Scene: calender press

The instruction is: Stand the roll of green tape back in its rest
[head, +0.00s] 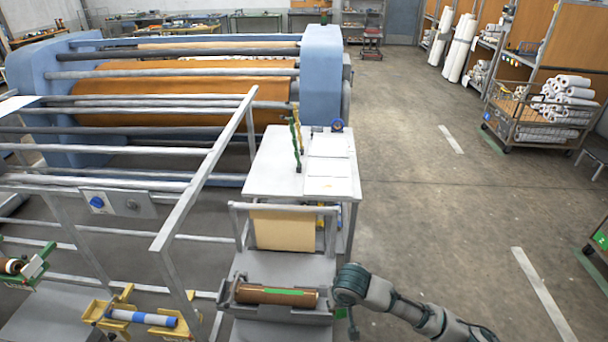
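A brown roll with a green strip along its top (285,291) lies on its side in a grey cradle (325,315) at the bottom centre. I cannot tell for sure that this is the roll of green tape; no other clear one shows. My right arm comes in from the bottom right, its wrist close to the right end of the cradle. My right gripper (353,326) points down there, mostly hidden behind the wrist; its fingers are too small to judge. My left gripper is not in view.
A white-topped table (260,177) holds papers, twisted green and yellow upright pieces (297,145) and a small blue round thing (336,125). A yellow stand (105,313) with a blue-and-white roll and grey railings are at left. The blue press (322,75) stands behind.

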